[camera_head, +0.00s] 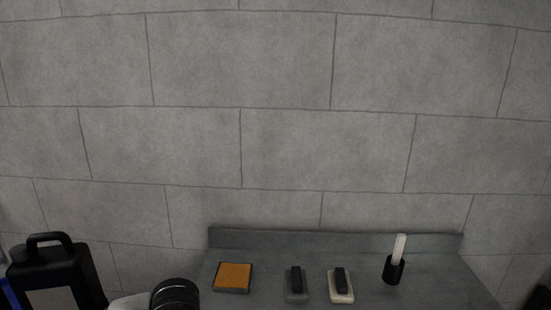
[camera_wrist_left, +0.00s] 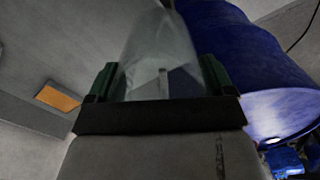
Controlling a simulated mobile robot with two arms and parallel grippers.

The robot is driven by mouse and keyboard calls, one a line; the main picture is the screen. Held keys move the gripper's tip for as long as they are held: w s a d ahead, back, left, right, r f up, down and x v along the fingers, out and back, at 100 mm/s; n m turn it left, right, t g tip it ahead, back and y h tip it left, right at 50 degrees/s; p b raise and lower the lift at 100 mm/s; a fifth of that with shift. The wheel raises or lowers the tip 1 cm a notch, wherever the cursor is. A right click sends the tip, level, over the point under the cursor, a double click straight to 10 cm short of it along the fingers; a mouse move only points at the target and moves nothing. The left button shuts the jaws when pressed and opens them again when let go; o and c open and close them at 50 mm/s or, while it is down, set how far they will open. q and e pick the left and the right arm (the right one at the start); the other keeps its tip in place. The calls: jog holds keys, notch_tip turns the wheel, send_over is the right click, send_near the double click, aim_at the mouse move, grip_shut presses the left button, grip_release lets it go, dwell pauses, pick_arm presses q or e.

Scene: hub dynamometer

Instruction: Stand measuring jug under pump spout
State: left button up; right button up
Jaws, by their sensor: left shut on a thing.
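The measuring jug (camera_wrist_left: 160,55) is a clear, see-through vessel in the left wrist view. My left gripper (camera_wrist_left: 158,82) is shut on it, with a dark green finger on each side of its wall. The jug's far end reaches toward the top of that view. I cannot make out a pump spout in either view. The head view shows neither the jug nor the fingers of my left gripper. My right gripper is in neither view.
A large blue drum (camera_wrist_left: 250,60) lies close to the right of the jug in the left wrist view. In the head view, a grey bench (camera_head: 260,258) holds an orange pad (camera_head: 233,277), two small blocks and a black holder (camera_head: 393,270). A black canister (camera_head: 55,272) stands left.

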pick_arm(q)
jog(key=m, duration=0.2)
jog(key=s+a+m, duration=0.1)
jog(key=m, duration=0.3)
jog(key=shift+s+a+f, duration=0.15)
jog(key=shift+a+f, duration=0.15)
jog(key=m, duration=0.3)
jog(key=s+a+m, duration=0.1)
jog(key=m, duration=0.1)
jog(key=shift+s+a+f+m, duration=0.1)
jog(key=shift+f+m, duration=0.1)
jog(key=shift+m, duration=0.1)
